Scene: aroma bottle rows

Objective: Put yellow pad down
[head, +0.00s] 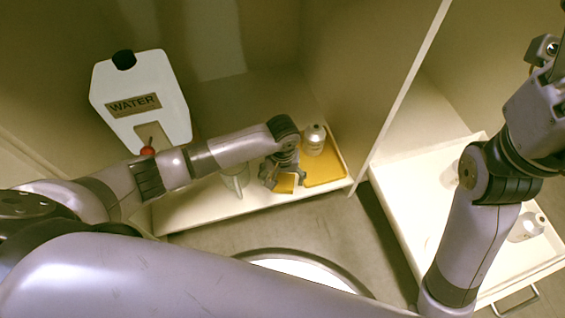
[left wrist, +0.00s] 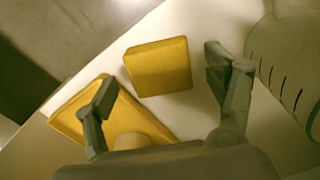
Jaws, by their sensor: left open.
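The yellow pad (left wrist: 158,67) is a square block on the white shelf surface, between the spread fingers of my left gripper (left wrist: 160,75). Gaps show between the pad and both fingers. In the head view the pad (head: 285,184) is small and partly covered by my left gripper (head: 283,180), which is open above it. A yellow tray (head: 322,172) lies just right of the pad. In the left wrist view the tray (left wrist: 68,122) is at the lower left, partly behind a finger. My right arm is at the right, its fingertips out of frame.
A small bottle (head: 314,140) stands on the yellow tray. A white water container (head: 165,95) stands at the back left. A pale beaker-like vessel (head: 236,181) stands left of my left gripper. A partition (head: 400,95) separates the white tray (head: 405,205) on the right.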

